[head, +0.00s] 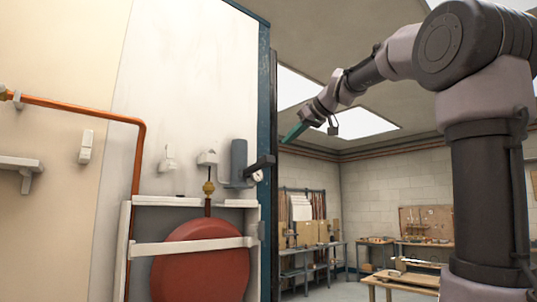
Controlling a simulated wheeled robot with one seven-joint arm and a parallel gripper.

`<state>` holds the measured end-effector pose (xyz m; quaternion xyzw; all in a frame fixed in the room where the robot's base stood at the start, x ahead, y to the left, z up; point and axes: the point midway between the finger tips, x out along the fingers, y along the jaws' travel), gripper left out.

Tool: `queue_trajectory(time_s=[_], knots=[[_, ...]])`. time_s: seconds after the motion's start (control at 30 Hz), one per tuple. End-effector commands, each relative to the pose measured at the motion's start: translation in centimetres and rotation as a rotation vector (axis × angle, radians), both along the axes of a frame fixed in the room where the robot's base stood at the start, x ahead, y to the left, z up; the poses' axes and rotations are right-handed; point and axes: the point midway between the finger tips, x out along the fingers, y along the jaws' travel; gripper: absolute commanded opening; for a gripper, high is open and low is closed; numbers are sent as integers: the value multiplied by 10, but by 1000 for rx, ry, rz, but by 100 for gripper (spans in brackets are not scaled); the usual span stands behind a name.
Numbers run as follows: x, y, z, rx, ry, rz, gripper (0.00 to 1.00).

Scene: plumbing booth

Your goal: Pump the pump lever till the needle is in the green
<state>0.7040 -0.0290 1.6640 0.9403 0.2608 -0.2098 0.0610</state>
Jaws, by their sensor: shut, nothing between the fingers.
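The pump (239,163) is a grey upright cylinder on the white wall panel, near its right edge. The dark pump lever (262,163) sticks out to the right of it, tilted slightly up. A small round white gauge (257,177) sits just under the lever; its needle and any green zone are too small to read. My gripper (285,141) has teal fingers that are shut and empty. It points down and left, and shows above and right of the lever, apart from it in the picture.
A red round tank (201,262) stands in a white frame (190,248) below the pump, with a brass fitting (208,187) above it. A copper pipe (90,114) runs along the panel at left. Workbenches (310,250) stand far back; the air around my gripper looks clear.

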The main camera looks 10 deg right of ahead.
Motion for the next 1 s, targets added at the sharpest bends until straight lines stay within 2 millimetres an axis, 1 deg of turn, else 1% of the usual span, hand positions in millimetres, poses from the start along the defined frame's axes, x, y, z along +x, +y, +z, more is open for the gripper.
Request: queue_trajectory(time_s=[0.03,0.1,0.2,0.33,0.47,0.77,0.87,1.0], knots=[[5,3,15,-3,-2,0,0],[9,5,32,-4,2,-2,0],[13,8,50,-4,7,-8,0],[14,11,62,-3,14,-13,0],[14,11,65,-2,16,-15,0],[16,12,63,-2,16,-15,0],[23,16,59,-3,17,-14,0],[41,27,48,-4,19,-13,0]])
